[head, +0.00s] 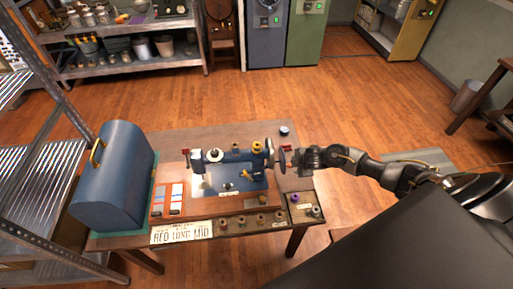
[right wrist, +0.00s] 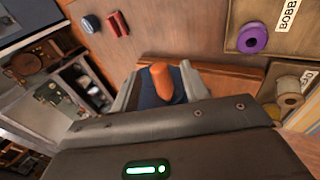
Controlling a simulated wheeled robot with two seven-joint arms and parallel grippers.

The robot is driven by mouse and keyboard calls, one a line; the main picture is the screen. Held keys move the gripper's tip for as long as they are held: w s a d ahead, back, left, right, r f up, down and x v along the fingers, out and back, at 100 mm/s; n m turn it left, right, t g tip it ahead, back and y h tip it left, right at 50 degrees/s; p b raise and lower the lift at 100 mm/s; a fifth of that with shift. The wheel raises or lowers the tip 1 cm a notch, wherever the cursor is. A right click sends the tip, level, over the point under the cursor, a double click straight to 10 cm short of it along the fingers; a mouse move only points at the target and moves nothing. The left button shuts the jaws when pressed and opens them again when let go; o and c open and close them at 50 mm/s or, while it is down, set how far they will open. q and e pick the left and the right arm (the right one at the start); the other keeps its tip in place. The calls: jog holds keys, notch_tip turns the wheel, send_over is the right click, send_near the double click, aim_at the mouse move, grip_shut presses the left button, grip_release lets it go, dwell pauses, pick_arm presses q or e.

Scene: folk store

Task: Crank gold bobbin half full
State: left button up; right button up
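The blue sewing machine (head: 232,172) stands on a wooden base on the table. A gold bobbin (head: 258,147) appears at its upper right; how much thread it holds is too small to tell. A dark red wheel (head: 282,161) is at the machine's right end. My right gripper (head: 300,159) is beside this wheel. In the right wrist view, an orange crank handle (right wrist: 162,80) stands between the spread fingers of my right gripper (right wrist: 162,88), with a gap visible on each side. My left gripper is out of view.
A blue case (head: 115,180) stands at the table's left. A tray (head: 293,218) at the front right holds several spools, including a purple one (right wrist: 254,38). Metal shelving (head: 50,150) is at left.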

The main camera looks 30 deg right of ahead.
dwell(0.5)
jog(key=v, duration=0.9)
dwell(0.4)
dwell(0.4)
